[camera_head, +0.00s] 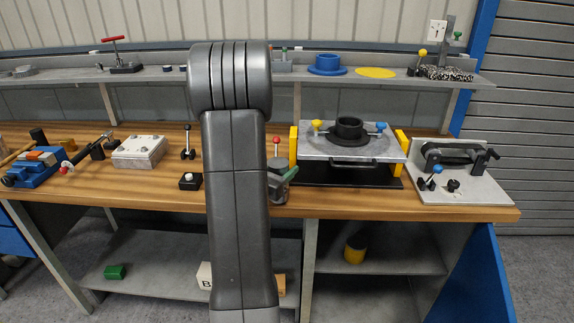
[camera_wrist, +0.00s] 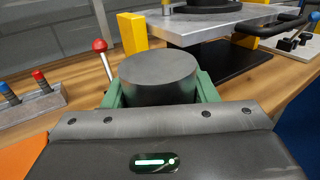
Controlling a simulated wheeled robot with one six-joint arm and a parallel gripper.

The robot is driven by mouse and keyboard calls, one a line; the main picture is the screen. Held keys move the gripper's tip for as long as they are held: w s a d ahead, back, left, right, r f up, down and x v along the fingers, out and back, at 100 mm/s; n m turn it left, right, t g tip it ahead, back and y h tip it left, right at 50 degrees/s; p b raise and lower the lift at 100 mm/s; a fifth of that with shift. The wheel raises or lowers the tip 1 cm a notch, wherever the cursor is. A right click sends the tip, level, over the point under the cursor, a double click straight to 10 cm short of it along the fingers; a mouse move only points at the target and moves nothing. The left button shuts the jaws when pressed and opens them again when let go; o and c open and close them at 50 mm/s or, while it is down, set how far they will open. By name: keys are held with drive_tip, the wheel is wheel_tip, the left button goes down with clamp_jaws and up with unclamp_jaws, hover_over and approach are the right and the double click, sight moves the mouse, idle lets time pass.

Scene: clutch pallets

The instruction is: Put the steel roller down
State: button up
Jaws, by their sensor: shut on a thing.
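The steel roller (camera_wrist: 158,76) is a dark grey cylinder, upright, with its round flat top facing up in the wrist view. My gripper (camera_wrist: 158,92) has a green finger on each side of it and is shut on it. In the head view, the roller (camera_head: 276,164) shows partly beside my arm, with a green finger of my gripper (camera_head: 287,178) at its right, near the front of the wooden bench (camera_head: 340,202). My gripper's body hides the roller's lower part, so I cannot tell whether it touches the bench.
A red-knobbed lever (camera_wrist: 100,48) stands close to the left of the roller. A yellow post (camera_wrist: 132,31) and a grey plate press (camera_head: 325,147) stand behind and to the right. A block with red and blue switches (camera_wrist: 30,99) lies left. Bare wood shows between them.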

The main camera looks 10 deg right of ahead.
drive_tip(key=x, duration=0.2)
drive_tip(key=p+x, duration=0.1)
drive_tip(key=shift+d+f, duration=0.1)
drive_tip(key=shift+f, duration=0.15)
drive_tip(key=shift+f+b, duration=0.25)
drive_tip(key=shift+b, duration=0.15)
drive_tip(key=o, duration=1.4)
drive_tip(key=shift+r, duration=0.2)
drive_tip(key=b+v, duration=0.1)
drive_tip(key=v, duration=1.1)
